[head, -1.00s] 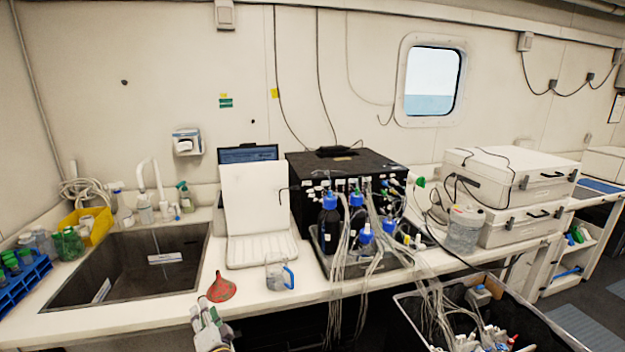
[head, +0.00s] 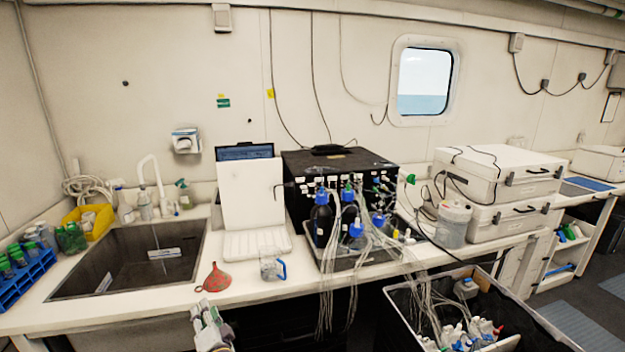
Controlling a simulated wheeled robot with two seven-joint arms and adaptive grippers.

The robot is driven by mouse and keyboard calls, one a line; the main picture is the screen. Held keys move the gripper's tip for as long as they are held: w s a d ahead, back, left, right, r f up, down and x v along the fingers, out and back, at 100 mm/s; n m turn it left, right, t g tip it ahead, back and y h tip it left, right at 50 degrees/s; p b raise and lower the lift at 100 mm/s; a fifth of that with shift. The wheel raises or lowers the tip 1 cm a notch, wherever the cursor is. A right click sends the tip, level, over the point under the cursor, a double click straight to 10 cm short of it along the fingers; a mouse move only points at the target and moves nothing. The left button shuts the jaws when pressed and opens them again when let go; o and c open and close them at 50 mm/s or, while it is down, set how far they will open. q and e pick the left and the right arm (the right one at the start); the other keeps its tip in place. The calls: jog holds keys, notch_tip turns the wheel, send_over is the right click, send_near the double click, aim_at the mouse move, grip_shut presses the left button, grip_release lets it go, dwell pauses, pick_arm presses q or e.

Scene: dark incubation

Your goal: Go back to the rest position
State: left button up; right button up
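What looks like my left gripper (head: 208,318) shows at the bottom edge of the head view, pale grey and white. It is in front of the counter's front edge, below a red funnel (head: 214,278), and apart from it. Its fingertips are small and crowded together here, so I cannot tell whether they are open or shut. I see nothing clearly held in it. My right gripper is not in view.
The white counter (head: 150,312) carries a sink (head: 128,262), a beaker with a blue handle (head: 271,265), and a black instrument (head: 340,162) with bottles and tubing. A dark open bin (head: 545,322) stands in front at the right. Tubes hang over the counter edge.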

pick_arm(q)
jog(key=w+d+f+m+g+h, duration=0.15)
jog(key=f+h, duration=0.25)
jog(key=f, duration=0.6)
jog(key=d+f+m+g+h, duration=0.1)
jog(key=d+f+m+h, duration=0.25)
jog(key=f, duration=0.65)
jog(key=s+a+f+n+g+h, duration=0.15)
jog(key=s+f, duration=0.35)
jog(key=f, duration=0.5)
jog(key=s+a+f+n+g, duration=0.2)
jog(key=s+f, duration=0.2)
jog(key=f, duration=0.6)
jog(key=s+a+f+n+g, duration=0.1)
jog(key=s+f+n+g, duration=0.1)
jog(key=s+f, duration=0.85)
jog(key=s+a+f+n+g, duration=0.1)
jog(key=s+f+n+g, duration=0.15)
jog(key=s+f, duration=0.75)
jog(key=s+d+g, duration=0.1)
jog(key=s+d, duration=0.1)
jog(key=s, duration=1)
jog(key=s+d+f+n+g, duration=0.1)
jog(key=s+g, duration=0.1)
jog(key=s, duration=1)
jog(key=shift+s+d+f+h, duration=0.25)
jog(key=shift+s+d+h, duration=0.1)
jog(key=shift+d+h, duration=0.05)
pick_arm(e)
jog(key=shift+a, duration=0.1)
